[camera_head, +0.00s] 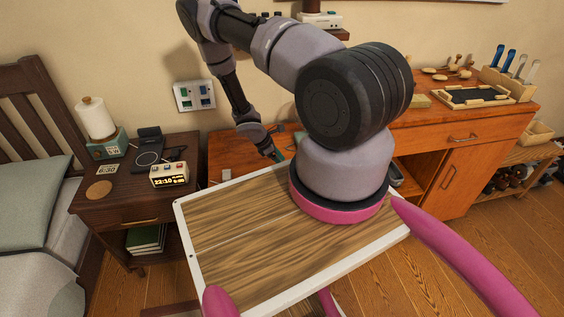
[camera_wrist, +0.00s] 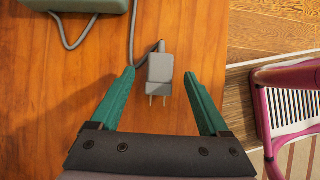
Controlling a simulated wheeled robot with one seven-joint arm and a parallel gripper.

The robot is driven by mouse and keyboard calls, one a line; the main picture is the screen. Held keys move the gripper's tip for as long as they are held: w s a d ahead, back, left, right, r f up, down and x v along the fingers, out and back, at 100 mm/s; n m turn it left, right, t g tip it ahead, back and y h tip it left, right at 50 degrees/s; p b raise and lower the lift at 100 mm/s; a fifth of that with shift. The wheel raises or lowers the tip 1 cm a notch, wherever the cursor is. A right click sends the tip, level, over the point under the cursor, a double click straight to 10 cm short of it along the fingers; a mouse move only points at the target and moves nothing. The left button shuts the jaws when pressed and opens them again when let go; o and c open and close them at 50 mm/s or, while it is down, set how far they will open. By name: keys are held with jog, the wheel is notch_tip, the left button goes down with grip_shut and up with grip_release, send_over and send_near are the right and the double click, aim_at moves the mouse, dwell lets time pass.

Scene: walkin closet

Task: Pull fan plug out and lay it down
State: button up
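A grey plug (camera_wrist: 160,72) with two metal prongs lies on the orange-brown wooden top (camera_wrist: 60,110) in the wrist view. Its grey cord (camera_wrist: 132,30) runs away from its far end. The prongs point toward my gripper and are bare, in no socket. My gripper (camera_wrist: 159,74) is open, its green fingers apart on either side of the plug, with gaps showing on both sides. In the head view, my gripper (camera_head: 277,156) is low over the wooden surface. The plug cannot be made out there. No whole fan is recognisable.
A green-grey object (camera_wrist: 75,4) with a cord is cut off at the wrist view's top left. The wooden top's edge is right of the plug.

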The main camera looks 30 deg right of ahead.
jog(key=v, duration=1)
jog(key=shift+r, duration=0.35)
jog(key=shift+a, duration=0.15)
jog(key=a+r+m+t+y, duration=0.2)
jog(key=r+m, duration=0.3)
jog(key=r, duration=1.3)
jog(key=a+r+m+t+y, duration=0.15)
jog(key=r+m, duration=0.45)
jog(key=r, duration=1.2)
jog(key=s+a+r+m+t+y, duration=0.2)
jog(key=s+a+r+m, duration=0.1)
jog(key=s+r, duration=0.7)
jog(key=s+a+r+m+t+y, duration=0.2)
jog(key=s+r+m, duration=0.3)
jog(key=s+r, duration=0.5)
jog(key=shift+s+a+r+t+y, duration=0.3)
jog(key=shift+a+r+t+y, duration=0.05)
jog(key=shift+a+t, duration=0.45)
